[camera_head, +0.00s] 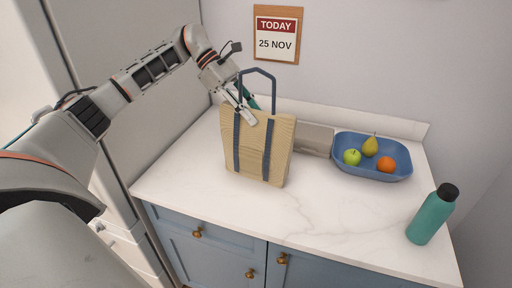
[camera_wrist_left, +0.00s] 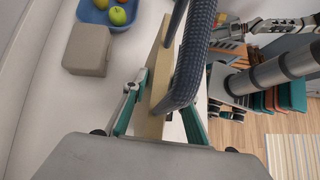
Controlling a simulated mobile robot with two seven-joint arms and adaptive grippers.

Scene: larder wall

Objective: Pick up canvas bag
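The canvas bag (camera_head: 255,150), tan with dark blue straps, stands upright on the counter. One blue handle loop (camera_head: 259,73) rises above it. My left gripper (camera_head: 248,108) is at the bag's top edge, with one finger in front of the near side and a teal-padded one behind. In the left wrist view the fingers of my left gripper (camera_wrist_left: 162,106) sit on either side of the bag's tan edge (camera_wrist_left: 155,95), and the thick blue handle (camera_wrist_left: 188,65) passes in front, hiding part of one finger. Firm contact cannot be made out. I do not see my right gripper clearly.
A blue tray (camera_head: 347,171) with a green apple, a pear and an orange is right of the bag. A grey box (camera_head: 316,139) stands behind the bag. A teal bottle (camera_head: 431,216) is at the right. The counter's front middle is clear. A tall cabinet borders the left.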

